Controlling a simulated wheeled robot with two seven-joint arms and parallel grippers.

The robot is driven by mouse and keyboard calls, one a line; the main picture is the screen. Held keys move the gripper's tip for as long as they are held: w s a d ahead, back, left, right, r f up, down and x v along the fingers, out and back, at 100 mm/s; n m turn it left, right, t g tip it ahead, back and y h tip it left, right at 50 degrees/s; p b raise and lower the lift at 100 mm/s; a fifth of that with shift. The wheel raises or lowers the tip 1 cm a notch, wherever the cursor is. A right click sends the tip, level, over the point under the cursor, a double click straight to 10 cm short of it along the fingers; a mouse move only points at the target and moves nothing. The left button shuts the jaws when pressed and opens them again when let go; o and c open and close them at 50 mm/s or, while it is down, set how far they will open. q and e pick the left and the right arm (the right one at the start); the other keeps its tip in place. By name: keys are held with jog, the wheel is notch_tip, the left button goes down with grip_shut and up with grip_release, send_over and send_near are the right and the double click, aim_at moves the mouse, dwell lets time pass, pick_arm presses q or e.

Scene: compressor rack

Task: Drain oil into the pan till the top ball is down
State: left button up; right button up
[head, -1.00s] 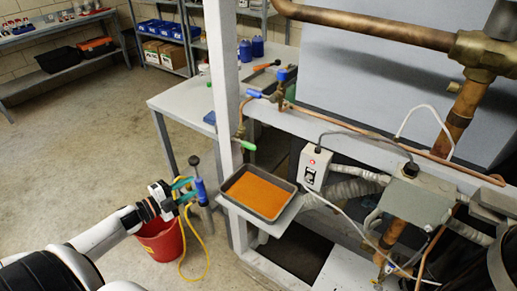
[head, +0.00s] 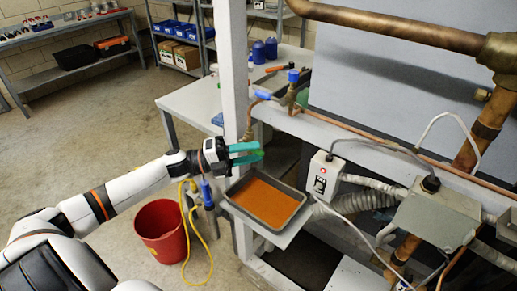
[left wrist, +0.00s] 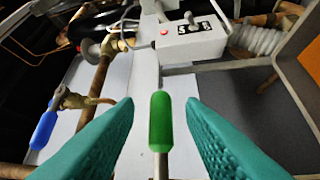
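My left gripper (head: 262,153) is open, its teal fingers pointing right at the white post above the pan. In the left wrist view a green valve handle (left wrist: 160,122) on a metal stem lies between the two fingers, with gaps on both sides. In the head view the fingers largely cover this handle. The grey pan (head: 247,215) holds a flat layer of orange-brown oil (head: 265,202) and sits on a white shelf below the gripper. I cannot make out any sight-glass ball. My right gripper is not in view.
A blue-handled valve (left wrist: 45,125) is left of the green handle in the wrist view. A switch box (head: 324,174) with a conduit stands right of the pan. A red bucket (head: 160,231) and yellow hose (head: 187,225) are on the floor. A white post (head: 232,70) rises behind the gripper.

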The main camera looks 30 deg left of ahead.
pick_arm(q)
jog(key=shift+x, duration=1.2)
jog(key=shift+c, duration=0.5)
grip_shut()
